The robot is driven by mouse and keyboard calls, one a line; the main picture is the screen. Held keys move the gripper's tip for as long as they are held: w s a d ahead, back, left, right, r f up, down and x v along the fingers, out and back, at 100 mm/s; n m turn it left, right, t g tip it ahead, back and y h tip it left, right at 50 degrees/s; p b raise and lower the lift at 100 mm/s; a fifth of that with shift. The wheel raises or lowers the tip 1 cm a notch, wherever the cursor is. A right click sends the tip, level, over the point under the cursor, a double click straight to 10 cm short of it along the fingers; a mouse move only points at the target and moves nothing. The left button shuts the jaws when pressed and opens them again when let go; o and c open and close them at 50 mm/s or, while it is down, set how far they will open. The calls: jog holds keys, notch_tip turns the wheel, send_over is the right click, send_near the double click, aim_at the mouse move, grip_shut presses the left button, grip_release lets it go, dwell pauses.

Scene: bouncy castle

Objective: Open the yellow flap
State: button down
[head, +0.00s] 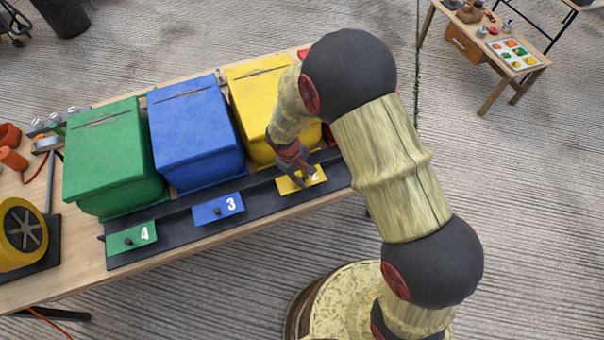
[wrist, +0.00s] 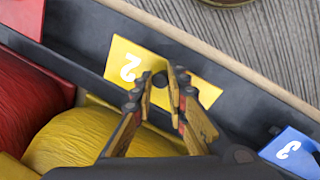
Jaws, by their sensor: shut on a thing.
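My gripper (head: 297,178) reaches down over the flap. In the wrist view my gripper (wrist: 172,77) has its fingertips closed together at the knob, shut on it. The fingers hide part of the flap.
Behind the rail stand a green box (head: 115,155), a blue box (head: 193,130) and a yellow box (head: 258,95). The blue flap (head: 215,209) and green flap (head: 128,238) lie left of the yellow one. The wooden table's front edge (head: 200,244) runs close below the rail.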

jog(key=shift+w+a+r+g+h+p, duration=0.15)
jog(key=shift+w+r+g+p, duration=0.25)
jog(key=shift+p, duration=0.65)
jog(key=shift+w+r+g+h+p, duration=0.2)
jog(key=shift+g+p, duration=0.4)
jog(key=shift+p, duration=0.45)
jog(key=shift+w+a+r+g+h+p, duration=0.2)
jog(key=shift+w+g+p, duration=0.1)
jog(key=shift+g+p, duration=0.3)
jog(key=shift+w+a+r+g+h+p, duration=0.15)
jog(key=shift+w+g+p, duration=0.15)
jog(key=shift+g+p, duration=0.25)
jog(key=shift+d, duration=0.1)
jog(key=c, duration=1.7)
grip_release()
jog(key=shift+c, duration=0.2)
jog(key=shift+w, duration=0.1)
jog(key=v, duration=1.2)
